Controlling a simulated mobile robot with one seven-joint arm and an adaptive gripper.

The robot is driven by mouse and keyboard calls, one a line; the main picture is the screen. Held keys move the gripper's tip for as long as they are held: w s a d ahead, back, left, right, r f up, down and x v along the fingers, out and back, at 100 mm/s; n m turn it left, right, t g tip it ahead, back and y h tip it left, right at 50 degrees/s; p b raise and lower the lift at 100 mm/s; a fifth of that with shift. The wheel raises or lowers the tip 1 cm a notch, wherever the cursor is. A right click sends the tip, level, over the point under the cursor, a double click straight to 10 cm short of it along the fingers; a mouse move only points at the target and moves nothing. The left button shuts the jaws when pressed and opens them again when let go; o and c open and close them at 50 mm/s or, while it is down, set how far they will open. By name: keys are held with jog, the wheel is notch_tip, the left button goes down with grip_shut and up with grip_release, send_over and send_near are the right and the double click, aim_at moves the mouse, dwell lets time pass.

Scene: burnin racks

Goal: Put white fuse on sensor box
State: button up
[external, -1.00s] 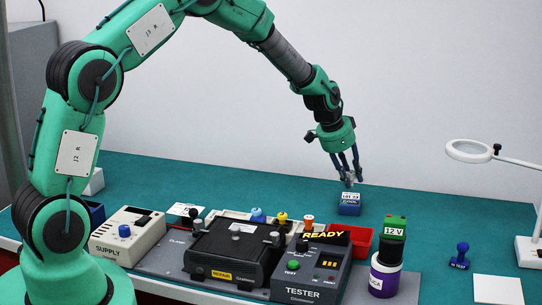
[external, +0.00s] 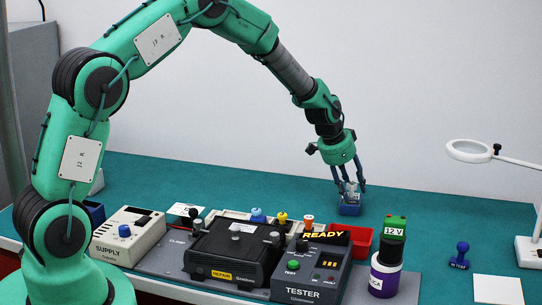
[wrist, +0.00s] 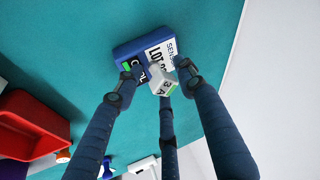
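The blue sensor box (external: 349,209) stands on the teal bench, with white label areas on its top; it also shows in the wrist view (wrist: 128,48). The small white fuse (wrist: 161,80), marked 3 A with a green stripe, appears to rest on the box top near its edge. My gripper (external: 350,187) is low over the box, and its fingers (wrist: 160,82) stand spread around the fuse with gaps at its sides. The fuse's underside and its exact contact with the box are hidden.
A red bin (external: 361,239), the tester (external: 312,272) and a 12 V block on a purple-banded stand (external: 385,278) are nearer the front. A magnifier lamp (external: 470,151) and a blue stamp (external: 461,254) are at right.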

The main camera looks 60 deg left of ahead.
jog(key=shift+r, duration=0.15)
jog(key=p+v, duration=0.1)
jog(key=v, duration=1.1)
jog(key=shift+p, duration=0.35)
dwell(0.6)
jog(key=s+d+r+n, duration=0.1)
jog(key=s+d+r, duration=0.6)
jog(key=s+r, duration=0.35)
jog(key=s+d+r, duration=0.7)
jog(key=s+r, duration=0.3)
jog(key=r, duration=0.1)
jog(key=s+d+r, duration=0.1)
jog(key=s+d, duration=0.1)
jog(key=s, duration=0.8)
jog(key=s+d+r+n, duration=0.1)
jog(key=s+d, duration=0.2)
jog(key=s, duration=0.7)
jog(key=s+d+r, duration=0.1)
jog(key=s+d, duration=0.1)
jog(key=s, duration=0.8)
jog(key=shift+d+n+t, duration=0.35)
jog(key=shift+n+t, duration=0.05)
